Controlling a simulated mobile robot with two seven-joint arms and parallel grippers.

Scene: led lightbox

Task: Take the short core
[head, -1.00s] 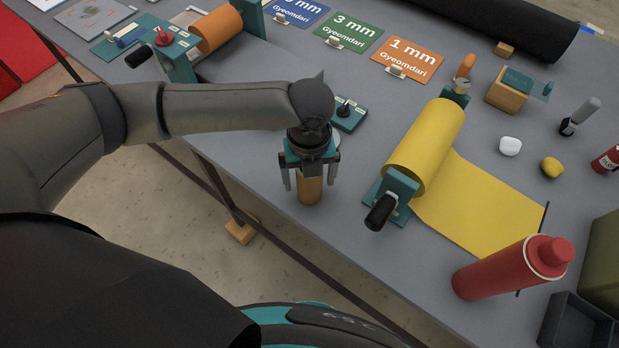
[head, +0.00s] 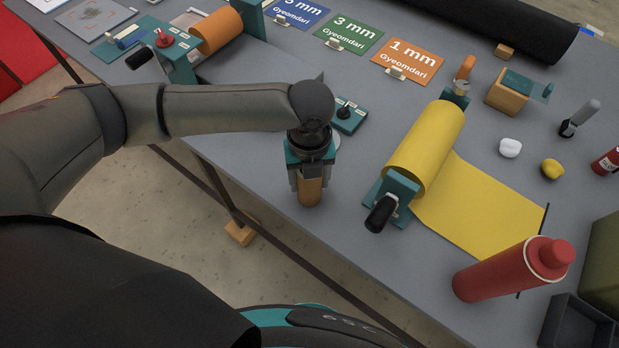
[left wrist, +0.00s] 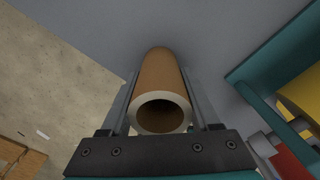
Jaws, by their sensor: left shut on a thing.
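The short core is a hollow brown cardboard tube (head: 310,192) near the front edge of the grey table. My left gripper (head: 308,182) comes down over it from above and is shut on it, one finger on each side. In the left wrist view the core (left wrist: 161,85) sits between the two fingers of the gripper (left wrist: 163,100), its open pale-rimmed end facing the camera. The core's upper part is hidden by the gripper in the head view. My right gripper is not in view.
A yellow roll (head: 425,150) on a teal stand with a black handle (head: 382,213) is right of the gripper. A small teal block with a black knob (head: 348,114) is just behind. The table edge is close in front.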

